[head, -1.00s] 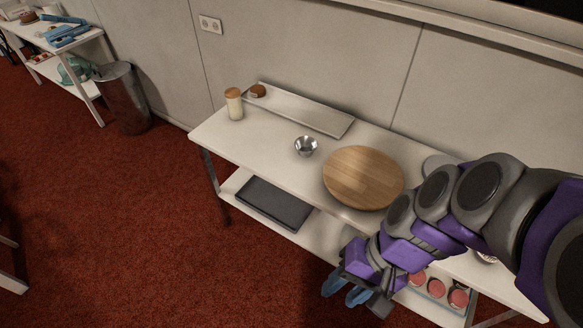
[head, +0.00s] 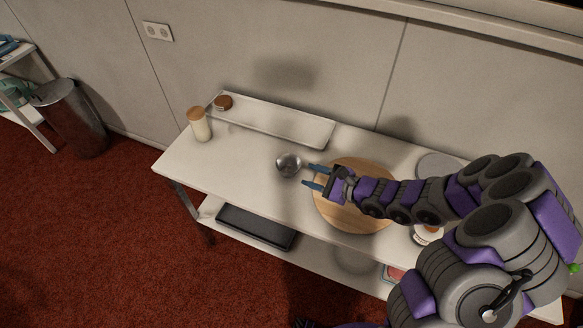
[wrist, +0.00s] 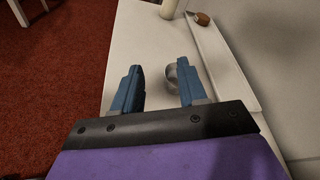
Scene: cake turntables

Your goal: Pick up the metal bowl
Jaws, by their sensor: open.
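The small shiny metal bowl (head: 289,165) stands on the white table, left of the round wooden turntable. My gripper (head: 312,177) is open, its two blue fingers pointing left toward the bowl, with the fingertips just right of it. In the wrist view my gripper (wrist: 157,82) shows both fingers spread apart with nothing held between them. The metal bowl (wrist: 171,76) shows there beyond the fingers, partly hidden behind the right finger. I cannot tell whether a finger touches it.
The wooden turntable (head: 335,212) lies under my arm. A jar with a brown lid (head: 199,126) stands at the table's left end. A long pale tray (head: 285,124) lies along the back. The table top left of the bowl is clear.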

